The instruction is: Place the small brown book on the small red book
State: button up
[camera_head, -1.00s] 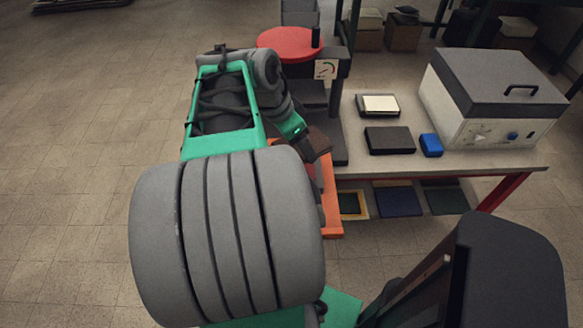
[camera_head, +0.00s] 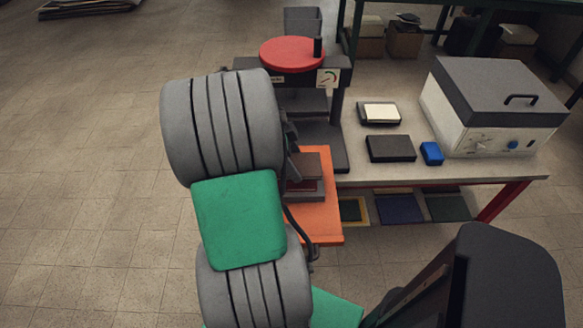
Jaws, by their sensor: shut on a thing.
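The small brown book (camera_head: 308,166) is over the orange board, at the right side of my arm. The small red book (camera_head: 307,185) shows as a thin red band just below it, on top of a darker grey block or book (camera_head: 307,196). I cannot tell whether the brown book touches the red one. My gripper (camera_head: 291,157) is a dark shape at the left edge of the brown book, shut on it. My arm hides most of the gripper and the left parts of the books.
The orange board (camera_head: 322,222) juts out beside a press with a red round top (camera_head: 292,52). A worktable to the right holds a black book (camera_head: 390,148), a blue block (camera_head: 431,153) and a white box with a grey lid (camera_head: 494,104). Open floor lies left.

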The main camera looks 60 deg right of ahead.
jog(key=shift+w+f, duration=0.2)
jog(key=shift+f, duration=0.8)
jog(key=shift+w+f, duration=0.15)
jog(key=shift+f, duration=0.8)
jog(key=o, duration=1.5)
jog(key=shift+f, duration=0.1)
jog(key=shift+c, duration=0.2)
